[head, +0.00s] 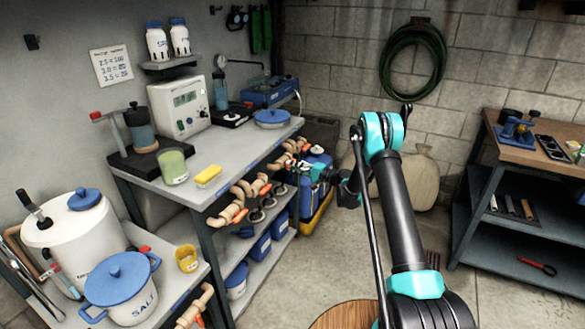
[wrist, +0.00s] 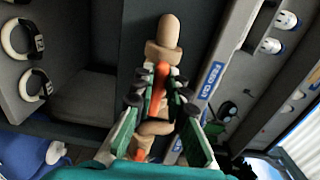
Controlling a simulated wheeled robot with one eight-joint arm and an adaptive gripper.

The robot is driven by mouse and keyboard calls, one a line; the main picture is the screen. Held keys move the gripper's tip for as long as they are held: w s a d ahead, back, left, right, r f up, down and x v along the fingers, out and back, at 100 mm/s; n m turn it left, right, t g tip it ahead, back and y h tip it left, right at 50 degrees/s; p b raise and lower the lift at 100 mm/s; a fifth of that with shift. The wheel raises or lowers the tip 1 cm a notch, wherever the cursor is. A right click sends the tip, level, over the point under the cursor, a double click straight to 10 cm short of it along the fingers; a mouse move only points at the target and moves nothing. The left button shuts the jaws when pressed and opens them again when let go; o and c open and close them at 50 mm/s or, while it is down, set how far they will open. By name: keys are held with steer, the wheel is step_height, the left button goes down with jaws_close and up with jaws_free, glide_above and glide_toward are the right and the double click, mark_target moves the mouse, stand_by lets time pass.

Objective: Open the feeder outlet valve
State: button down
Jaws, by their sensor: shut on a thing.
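In the wrist view, a beige pipe valve (wrist: 166,45) has an orange handle (wrist: 160,82) that runs lengthwise along the picture, roughly in line with the pipe's beige end. My gripper (wrist: 158,98) has its dark and green fingers on both sides of this handle and is shut on it. In the head view, my gripper (head: 318,172) is at the far end of the row of beige valves under the grey bench. The held valve is hard to make out there. A blue label (wrist: 212,78), its text not clearly readable, lies right of the valve in the wrist view.
More beige valves with orange handles (head: 232,212) line the bench's (head: 215,178) front edge. Black ring handles (head: 268,200) hang below them. A blue and yellow machine (head: 318,195) stands close behind my gripper. Open floor (head: 300,268) lies in front; a workbench (head: 535,150) is at right.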

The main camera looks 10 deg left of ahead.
steer(key=c, duration=1.5)
jaws_free()
steer(key=shift+c, duration=0.2)
steer(key=shift+d, duration=0.1)
steer(key=v, duration=1.2)
steer(key=s+d+r+n+g+h, duration=0.1)
steer(key=s+d+r+h, duration=0.1)
steer(key=s+r+h, duration=0.45)
steer(key=s+d+r+n+g+h, duration=0.1)
steer(key=s+d+r, duration=0.15)
steer(key=s, duration=0.75)
steer(key=s+d+f+n+h, duration=0.1)
steer(key=s+d+h, duration=0.3)
steer(key=s+d, duration=0.4)
steer(key=s+d+f+h, duration=0.2)
steer(key=s+d+h, duration=0.3)
steer(key=s, duration=1.5)
steer(key=d, duration=0.3)
steer(key=shift+s+n, duration=0.3)
steer(key=shift+n, duration=0.1)
